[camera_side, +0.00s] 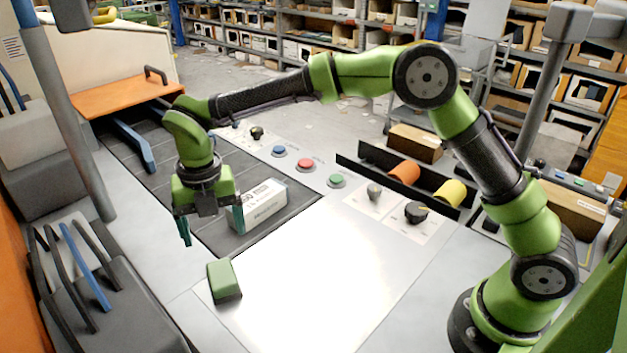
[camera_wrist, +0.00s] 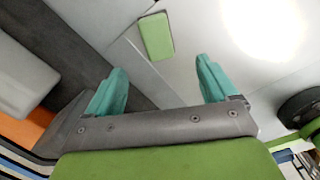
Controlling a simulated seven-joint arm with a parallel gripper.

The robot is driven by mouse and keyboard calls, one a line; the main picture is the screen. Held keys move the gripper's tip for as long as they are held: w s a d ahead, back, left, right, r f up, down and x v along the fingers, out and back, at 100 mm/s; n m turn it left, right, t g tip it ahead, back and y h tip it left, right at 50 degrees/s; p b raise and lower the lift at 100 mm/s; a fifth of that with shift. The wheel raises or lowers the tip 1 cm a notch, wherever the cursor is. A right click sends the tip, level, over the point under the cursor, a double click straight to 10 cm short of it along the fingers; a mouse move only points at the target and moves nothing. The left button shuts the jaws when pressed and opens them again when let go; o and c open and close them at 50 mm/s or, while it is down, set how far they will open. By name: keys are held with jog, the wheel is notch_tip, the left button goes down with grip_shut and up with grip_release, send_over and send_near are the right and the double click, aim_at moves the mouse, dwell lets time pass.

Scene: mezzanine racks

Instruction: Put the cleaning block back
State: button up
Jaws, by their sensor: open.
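A green block (camera_side: 224,281), which looks like the cleaning block, lies on the light metal table near its front left edge. It also shows in the wrist view (camera_wrist: 157,36), beyond and between the fingertips. My gripper (camera_side: 211,232) has two teal fingers and hangs above the table, behind the block in the side view. In the wrist view my gripper (camera_wrist: 160,68) is spread wide with nothing between its fingers. The block is apart from the fingers. The block's proper place cannot be told from these frames.
A white labelled box (camera_side: 262,206) lies on the dark belt (camera_side: 222,165), close beside my gripper's right finger. Blue, red and green buttons (camera_side: 305,165) and black knobs line the panel. A black rack (camera_side: 362,171) holds orange and yellow rolls. The bright table middle (camera_side: 315,270) is clear.

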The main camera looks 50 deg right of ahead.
jog(key=s+d+r+m+t, duration=0.3)
jog(key=s+d+r+m, duration=0.7)
jog(key=d+m, duration=0.4)
jog(key=s+d+m+t+y, duration=0.1)
jog(key=s+d+m, duration=0.3)
jog(key=m, duration=0.6)
jog(key=s+d+m+t+y, duration=0.1)
jog(key=s+d+m+t, duration=0.2)
jog(key=s+m, duration=0.4)
jog(key=m, duration=0.3)
jog(key=shift+s+d+r+m, duration=0.25)
jog(key=shift+d+r+m, duration=0.1)
jog(key=shift+r+m, duration=0.05)
